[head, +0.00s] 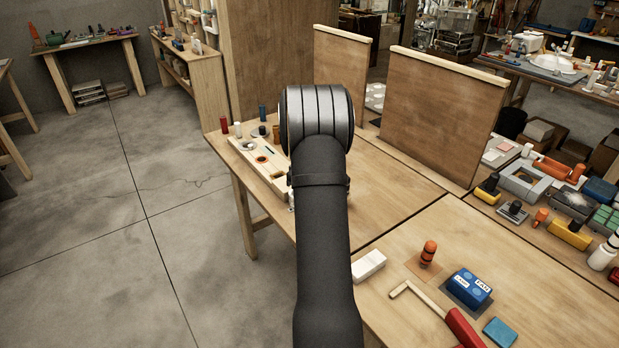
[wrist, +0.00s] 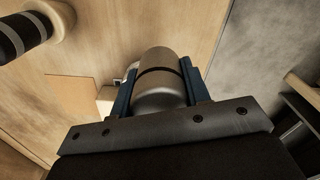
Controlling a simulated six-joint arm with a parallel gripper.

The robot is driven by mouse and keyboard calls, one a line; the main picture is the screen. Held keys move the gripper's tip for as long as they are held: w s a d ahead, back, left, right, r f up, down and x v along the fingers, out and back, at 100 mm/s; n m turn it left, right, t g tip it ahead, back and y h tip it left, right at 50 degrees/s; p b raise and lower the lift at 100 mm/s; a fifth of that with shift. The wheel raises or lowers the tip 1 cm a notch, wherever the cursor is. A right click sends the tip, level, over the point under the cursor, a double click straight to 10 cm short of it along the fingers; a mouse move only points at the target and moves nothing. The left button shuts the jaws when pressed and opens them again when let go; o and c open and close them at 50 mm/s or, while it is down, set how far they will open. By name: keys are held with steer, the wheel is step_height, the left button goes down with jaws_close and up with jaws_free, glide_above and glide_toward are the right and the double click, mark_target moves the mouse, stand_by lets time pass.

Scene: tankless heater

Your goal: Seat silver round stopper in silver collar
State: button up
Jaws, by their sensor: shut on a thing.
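My gripper (wrist: 160,80) is shut on the silver round stopper (wrist: 160,62), a smooth metallic cylinder with a dark groove around it. The stopper lies between the two blue fingers in the wrist view, its far end pointing away from the palm. In the head view my arm hides the gripper and the stopper. A pale wooden block (head: 277,178) on the bench carries a grey ring (head: 249,145), which looks like the silver collar, and an orange ring (head: 262,159). I cannot make out the collar in the wrist view.
Red (head: 224,126), white (head: 238,129) and blue (head: 262,112) pegs stand near the block. Upright wooden panels (head: 437,115) border the bench's back.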

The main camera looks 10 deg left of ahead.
steer(key=shift+m, duration=0.5)
steer(key=s, duration=0.3)
steer(key=s+f, duration=0.1)
steer(key=s, duration=0.1)
steer(key=shift+s, duration=0.3)
steer(key=shift+w+a, duration=0.5)
steer(key=shift+w, duration=1.45)
steer(key=shift+w+a, duration=0.45)
steer(key=shift+w, duration=1.5)
steer(key=shift+w+a, duration=0.5)
steer(key=shift+w, duration=1.45)
steer(key=shift+f, duration=0.55)
steer(key=shift+r, duration=0.6)
steer(key=shift+f, duration=0.75)
steer(key=shift+r, duration=0.2)
